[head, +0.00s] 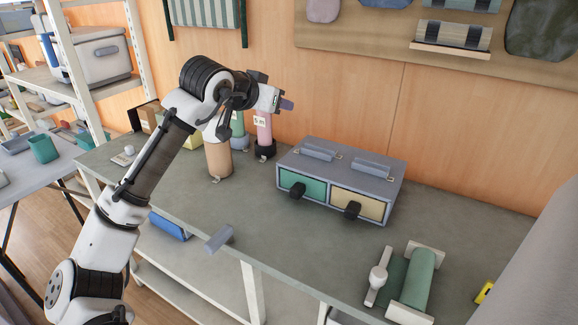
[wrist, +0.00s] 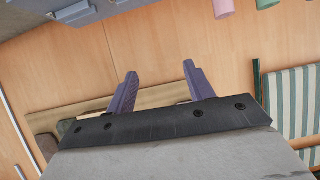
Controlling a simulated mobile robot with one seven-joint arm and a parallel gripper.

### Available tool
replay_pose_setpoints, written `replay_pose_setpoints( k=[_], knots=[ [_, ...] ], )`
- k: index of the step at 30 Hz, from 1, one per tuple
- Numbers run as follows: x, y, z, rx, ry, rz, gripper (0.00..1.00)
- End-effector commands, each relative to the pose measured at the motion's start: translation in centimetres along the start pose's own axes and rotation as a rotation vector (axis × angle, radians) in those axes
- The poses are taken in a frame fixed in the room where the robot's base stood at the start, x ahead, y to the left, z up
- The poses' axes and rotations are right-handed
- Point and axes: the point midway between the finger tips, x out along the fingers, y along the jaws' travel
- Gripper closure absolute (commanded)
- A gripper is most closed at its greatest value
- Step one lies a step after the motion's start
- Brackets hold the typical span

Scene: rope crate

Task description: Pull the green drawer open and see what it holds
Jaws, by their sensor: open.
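A grey two-drawer box (head: 368,170) stands on the workbench in the head view. Its left drawer is the green drawer (head: 314,186), with a black knob (head: 297,190); it looks closed, and its inside is hidden. The right drawer is yellow (head: 368,206) with a similar black knob (head: 352,210). My gripper (head: 287,104) is raised above and behind the box's left end, apart from it, pointing right. In the wrist view my gripper's two purple fingers (wrist: 160,70) are spread with nothing between them.
A pink bottle (head: 264,131) and a tan cylinder (head: 219,160) stand left of the box. A green roll on a stand (head: 418,277) is at the bench's front right. The bench (head: 290,242) before the drawers is clear.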

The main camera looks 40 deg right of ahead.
Motion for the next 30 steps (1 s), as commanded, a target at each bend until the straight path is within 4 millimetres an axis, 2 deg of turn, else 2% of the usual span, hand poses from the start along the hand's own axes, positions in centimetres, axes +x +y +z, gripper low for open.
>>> replay_pose_setpoints(
  k=[1,3,6,9,13,17,30],
  knots=[
    [2.2,1.5,2.0,0.008,-0.159,0.021,0.47],
    [4.0,2.7,5.2,0.005,-0.348,0.036,0.47],
    [4.9,3.5,8.5,0.000,-0.545,0.037,0.47],
    [5.1,3.7,10.3,-0.006,-0.657,0.032,0.47],
    [5.5,3.8,11.6,-0.011,-0.707,0.030,0.47],
    [6.8,3.9,12.7,-0.011,-0.708,0.031,0.47],
    [13.6,4.2,18.4,-0.010,-0.704,0.031,0.47]
  ],
)
